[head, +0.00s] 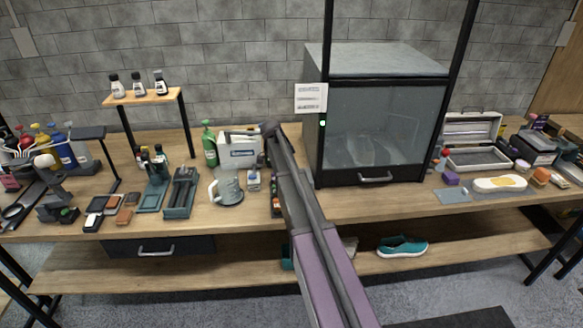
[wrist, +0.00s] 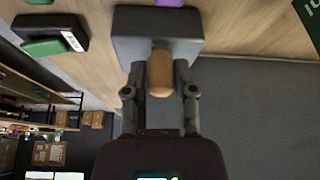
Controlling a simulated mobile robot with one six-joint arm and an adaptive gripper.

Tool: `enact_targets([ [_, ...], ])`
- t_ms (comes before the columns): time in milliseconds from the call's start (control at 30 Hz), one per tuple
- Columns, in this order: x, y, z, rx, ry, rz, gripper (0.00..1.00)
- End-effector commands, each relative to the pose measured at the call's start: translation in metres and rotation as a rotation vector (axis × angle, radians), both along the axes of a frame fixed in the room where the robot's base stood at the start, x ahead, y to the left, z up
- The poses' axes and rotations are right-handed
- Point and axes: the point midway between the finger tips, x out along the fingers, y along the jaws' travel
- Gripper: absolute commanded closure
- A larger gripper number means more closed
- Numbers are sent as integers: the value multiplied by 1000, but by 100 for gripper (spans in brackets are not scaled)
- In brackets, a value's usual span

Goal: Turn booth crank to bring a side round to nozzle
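The booth (head: 376,125) stands on the bench right of centre, a grey box with a clear front, a lower handle and a small green light. Sneakers (head: 368,152) show dimly behind its front. My arm rises from the bottom, and my gripper (head: 268,130) is left of the booth; its fingers are hard to make out there. In the wrist view my gripper (wrist: 160,88) has its fingers close on both sides of a tan knob (wrist: 160,72), which looks like the crank handle. A grey block (wrist: 155,35) is behind the knob. The crank is not clear in the head view.
Brushes and an open toolbox (head: 470,135) are right of the booth. A teal shoe (head: 402,247) lies on the lower shelf.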

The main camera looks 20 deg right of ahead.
Motion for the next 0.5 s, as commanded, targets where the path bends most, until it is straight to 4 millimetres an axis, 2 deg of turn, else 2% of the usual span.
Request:
enact_targets([
  [33,0,0,0,0,0,0,43],
  [67,0,0,0,1,0,0,35],
  [500,1,2,0,3,-1,3,35],
])
